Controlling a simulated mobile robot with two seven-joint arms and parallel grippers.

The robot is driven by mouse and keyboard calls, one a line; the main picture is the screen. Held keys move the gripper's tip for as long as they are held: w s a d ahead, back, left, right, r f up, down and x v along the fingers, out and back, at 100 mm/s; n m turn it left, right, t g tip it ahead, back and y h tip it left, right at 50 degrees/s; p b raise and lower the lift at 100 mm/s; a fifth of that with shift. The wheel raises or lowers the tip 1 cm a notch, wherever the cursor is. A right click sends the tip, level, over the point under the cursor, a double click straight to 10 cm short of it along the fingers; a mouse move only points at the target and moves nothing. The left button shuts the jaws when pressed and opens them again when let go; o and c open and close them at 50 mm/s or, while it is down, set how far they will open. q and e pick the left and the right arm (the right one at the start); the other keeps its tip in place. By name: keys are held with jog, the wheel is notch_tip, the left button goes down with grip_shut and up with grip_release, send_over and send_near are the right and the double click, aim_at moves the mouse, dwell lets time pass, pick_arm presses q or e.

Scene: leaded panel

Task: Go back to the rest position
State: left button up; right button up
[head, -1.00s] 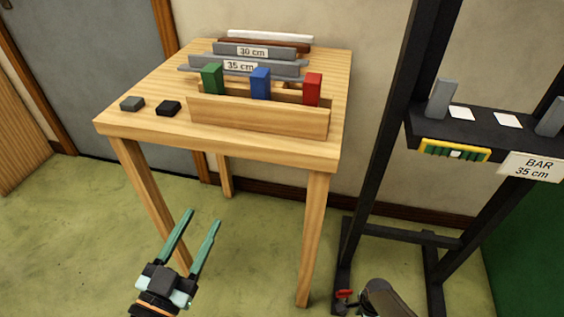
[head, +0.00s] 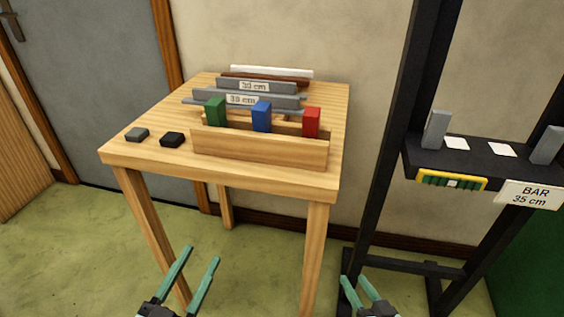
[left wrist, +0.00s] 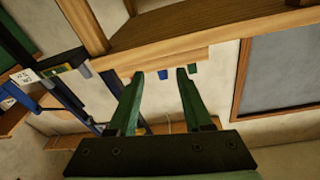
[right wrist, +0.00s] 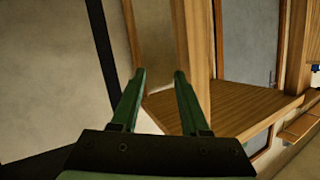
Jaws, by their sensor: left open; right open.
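My left gripper (head: 200,268) is low in the head view, in front of the wooden table. Its two green fingers are apart with nothing between them, and they also show in the left wrist view (left wrist: 158,72). My right gripper (head: 358,282) is at the bottom of the head view, right of the table's front leg and near the foot of the black stand. Its fingers are apart and empty, also in the right wrist view (right wrist: 160,75). Both grippers are clear of the table top and the stand's shelf.
The wooden table (head: 130,157) carries a wooden rack (head: 260,150) with green (head: 214,112), blue (head: 262,116) and red (head: 311,122) blocks, grey bars (head: 255,86) behind and two small dark blocks (head: 172,139). The black stand (head: 420,160) with a "BAR 35 cm" label (head: 530,194) stands right.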

jog(key=s+a+r+n+t+y+p, duration=0.1)
jog(key=s+r+n+t, duration=0.15)
jog(key=r, duration=0.65)
jog(key=s+a+r+n+t+y+p, duration=0.15)
jog(key=s+r+n, duration=0.25)
jog(key=r, duration=0.5)
pick_arm(q)
jog(key=s+a+f+n+g+y+p, duration=0.2)
jog(key=s+f+g+p, duration=0.4)
jog(key=p, duration=1.4)
jog(key=s+n+g+y, duration=0.1)
jog(key=s+g, duration=0.2)
jog(key=shift+a+f+n+y+p, duration=0.15)
jog(key=shift+a+n+y+p, duration=0.15)
jog(key=shift+y, duration=0.1)
pick_arm(e)
jog(key=s+d+f+m+g+h, duration=0.2)
jog(key=s+f+g, duration=0.4)
jog(key=s+g, duration=0.3)
jog(key=shift+d+f+m+h, duration=0.3)
jog(key=shift+m+h, duration=0.55)
jog(key=shift+m, duration=0.2)
pick_arm(q)
jog(key=shift+s, duration=0.1)
pick_arm(e)
jog(key=shift+w, duration=0.1)
